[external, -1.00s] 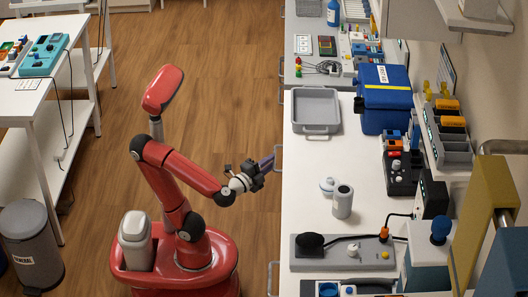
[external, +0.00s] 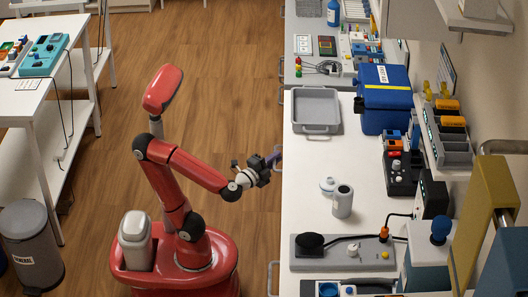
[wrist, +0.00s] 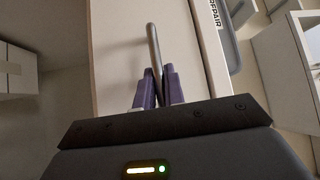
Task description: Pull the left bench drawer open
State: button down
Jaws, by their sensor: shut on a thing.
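My gripper (external: 274,158) is at the left edge of the white bench (external: 305,195) in the external view. In the wrist view its purple fingers (wrist: 158,88) are shut on a curved metal drawer handle (wrist: 153,45), one on each side. The pale drawer front (wrist: 120,60) is behind the handle in the wrist view. The drawer shows no clear gap from the bench, and in the external view its front is mostly hidden below the bench top.
Another handle (external: 273,278) sits nearer on the same bench side.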

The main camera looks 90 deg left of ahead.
jog(key=shift+s, duration=0.1)
jog(key=s+b, duration=0.1)
jog(key=s, duration=1.8)
jog(key=shift+s, duration=0.15)
jog(key=c, duration=1.8)
grip_release()
jog(key=shift+o, duration=0.2)
jog(key=v, duration=0.7)
jog(key=shift+s+d, duration=0.25)
jog(key=shift+s, duration=0.05)
jog(key=shift+f, duration=0.1)
